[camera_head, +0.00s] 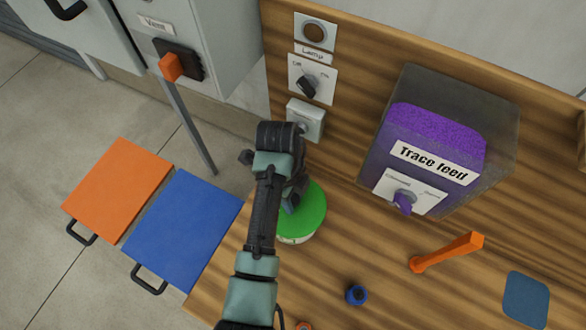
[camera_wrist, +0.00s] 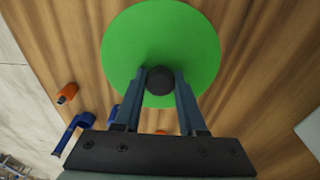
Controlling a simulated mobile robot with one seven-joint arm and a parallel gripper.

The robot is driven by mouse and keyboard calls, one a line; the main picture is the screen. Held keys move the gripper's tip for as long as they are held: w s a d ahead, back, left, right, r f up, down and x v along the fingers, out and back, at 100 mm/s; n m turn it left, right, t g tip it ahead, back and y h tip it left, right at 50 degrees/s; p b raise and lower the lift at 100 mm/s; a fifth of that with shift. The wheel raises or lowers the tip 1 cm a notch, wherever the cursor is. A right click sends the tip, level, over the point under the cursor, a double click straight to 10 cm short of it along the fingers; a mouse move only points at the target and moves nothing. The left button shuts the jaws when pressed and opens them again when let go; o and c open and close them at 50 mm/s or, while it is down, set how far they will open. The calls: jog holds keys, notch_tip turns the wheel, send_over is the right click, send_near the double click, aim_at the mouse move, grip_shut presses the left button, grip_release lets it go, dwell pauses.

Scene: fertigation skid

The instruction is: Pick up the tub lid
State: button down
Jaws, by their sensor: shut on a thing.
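The tub lid (camera_head: 312,212) is a round green disc, over a white tub (camera_head: 294,239) on the wooden worktop. In the wrist view the green lid (camera_wrist: 130,45) fills the upper middle, with a dark round knob (camera_wrist: 160,81) near its centre. My gripper (camera_wrist: 160,80) has its two fingers closed on either side of that knob. In the head view my gripper (camera_head: 290,203) is over the lid and my arm hides the lid's left part. Whether the lid rests fully on the tub cannot be told.
The clear trace feed box (camera_head: 440,140) with purple contents stands right of the lid. An orange lever (camera_head: 447,252), a small blue knob (camera_head: 356,295) and a blue pad (camera_head: 525,299) are on the worktop. Switch panels (camera_head: 311,80) are behind. Orange (camera_head: 118,190) and blue (camera_head: 183,227) panels lie left, beyond the edge.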

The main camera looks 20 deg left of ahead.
aim_at(295, 199)
notch_tip(295, 199, up, 9)
jog(key=shift+f+p, duration=0.1)
jog(key=shift+p, duration=0.6)
jog(key=shift+r+p, duration=0.5)
jog(key=shift+f+b, duration=1.6)
jog(key=shift+f, duration=1.4)
jog(key=shift+f, duration=0.2)
jog(key=shift+f, duration=0.35)
jog(key=shift+f, duration=0.15)
jog(key=shift+f+b, duration=0.35)
jog(key=shift+f, duration=0.3)
jog(key=shift+f, duration=0.6)
